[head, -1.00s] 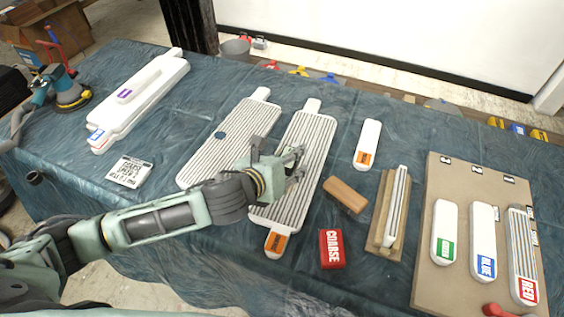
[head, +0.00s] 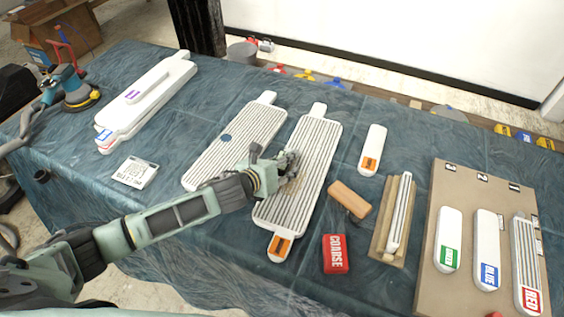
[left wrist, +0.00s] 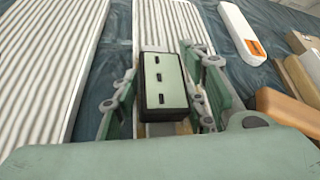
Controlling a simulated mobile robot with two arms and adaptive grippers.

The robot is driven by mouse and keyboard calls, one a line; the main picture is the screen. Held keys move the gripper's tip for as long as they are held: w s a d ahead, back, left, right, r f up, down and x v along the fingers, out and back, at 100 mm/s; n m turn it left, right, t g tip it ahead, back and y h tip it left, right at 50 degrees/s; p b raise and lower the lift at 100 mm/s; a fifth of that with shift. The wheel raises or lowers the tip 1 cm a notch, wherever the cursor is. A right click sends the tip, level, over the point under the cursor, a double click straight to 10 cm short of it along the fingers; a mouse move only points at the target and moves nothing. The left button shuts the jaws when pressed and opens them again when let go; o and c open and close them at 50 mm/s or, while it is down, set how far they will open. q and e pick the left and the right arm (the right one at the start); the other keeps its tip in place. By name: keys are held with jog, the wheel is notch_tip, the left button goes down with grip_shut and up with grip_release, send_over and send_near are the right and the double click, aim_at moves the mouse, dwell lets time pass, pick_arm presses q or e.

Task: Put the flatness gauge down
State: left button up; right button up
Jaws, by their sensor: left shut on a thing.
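My left gripper (head: 290,166) is over the upper middle of the right ribbed white panel (head: 312,145), close above its surface. In the left wrist view its fingers (left wrist: 165,95) stand either side of a pale green block with dark slots and dark sides. I cannot tell whether this block is the flatness gauge or part of the gripper. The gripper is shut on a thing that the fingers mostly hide. A tan patch shows just below the fingers in the head view, and I cannot tell whether it touches the panel. My right gripper is not in view.
A second ribbed panel (head: 236,142) lies to the left. To the right are a brown wooden block (head: 348,199), a red COARSE block (head: 335,254), a white piece with an orange label (head: 373,150) and a tan board (head: 440,285) with labelled pieces. Bare blue cloth (head: 180,185) lies left of the panels.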

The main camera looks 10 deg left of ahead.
pick_arm(q)
jog(key=shift+f, duration=0.1)
jog(key=o, duration=1.2)
jog(key=shift+o, duration=1)
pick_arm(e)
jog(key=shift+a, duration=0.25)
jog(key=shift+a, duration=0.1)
pick_arm(q)
jog(key=shift+r, duration=0.2)
jog(key=v, duration=1.1)
jog(key=shift+s, duration=0.15)
jog(key=shift+s+a+r+b, duration=0.15)
jog(key=shift+s+b, duration=0.15)
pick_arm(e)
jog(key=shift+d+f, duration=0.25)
